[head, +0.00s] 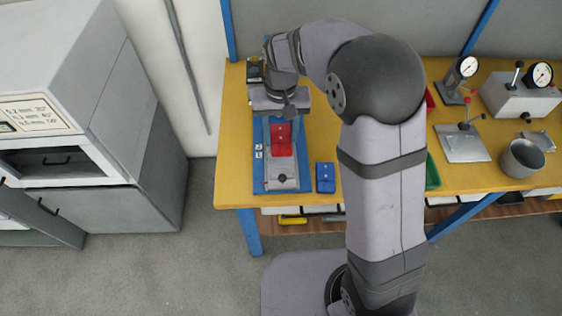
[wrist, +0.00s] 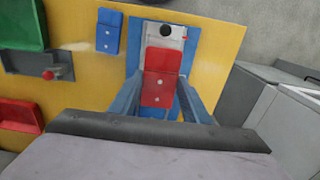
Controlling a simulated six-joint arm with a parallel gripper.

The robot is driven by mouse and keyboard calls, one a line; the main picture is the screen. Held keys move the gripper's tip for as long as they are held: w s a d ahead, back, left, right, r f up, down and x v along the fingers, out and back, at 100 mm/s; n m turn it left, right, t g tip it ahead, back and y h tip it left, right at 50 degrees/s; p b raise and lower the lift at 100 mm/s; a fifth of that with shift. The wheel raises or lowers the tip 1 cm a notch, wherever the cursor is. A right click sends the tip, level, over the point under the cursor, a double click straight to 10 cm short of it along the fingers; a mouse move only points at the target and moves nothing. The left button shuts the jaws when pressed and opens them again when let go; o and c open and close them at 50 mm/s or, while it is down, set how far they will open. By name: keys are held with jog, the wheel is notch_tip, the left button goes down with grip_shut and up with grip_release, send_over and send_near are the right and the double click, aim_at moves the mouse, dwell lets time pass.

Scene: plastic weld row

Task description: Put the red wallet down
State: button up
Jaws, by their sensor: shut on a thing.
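The red wallet (head: 281,139) is below my gripper (head: 283,112) in the head view, over the blue-based fixture with a grey plate (head: 282,175). In the wrist view the red wallet (wrist: 159,80) lies between the two blue fingers of my gripper (wrist: 158,108), which is shut on it. A crease or seam crosses the wallet, and two small pale dots show on it. The wrist view does not show clearly whether its underside touches the fixture.
A blue wallet-like piece (head: 325,177) lies on the yellow table (head: 232,170) just right of the fixture. A green tray (head: 432,172), a metal cup (head: 521,158) and gauge devices (head: 462,75) stand farther right. A grey cabinet (head: 120,110) stands left of the table.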

aim_at(281, 163)
jog(key=shift+f+p, duration=1.15)
jog(key=shift+f, duration=3.85)
jog(key=shift+f, duration=0.15)
jog(key=o, duration=1)
jog(key=shift+o, duration=0.2)
notch_tip(281, 163, up, 12)
jog(key=b, duration=0.3)
jog(key=shift+r, duration=0.2)
jog(key=s+d+f, duration=0.2)
jog(key=s+d, duration=0.4)
jog(key=s, duration=0.3)
jog(key=s+d+f, duration=0.1)
jog(key=s+d, duration=0.5)
jog(key=s, duration=0.3)
jog(key=shift+s+f, duration=0.25)
jog(key=shift+f, duration=0.1)
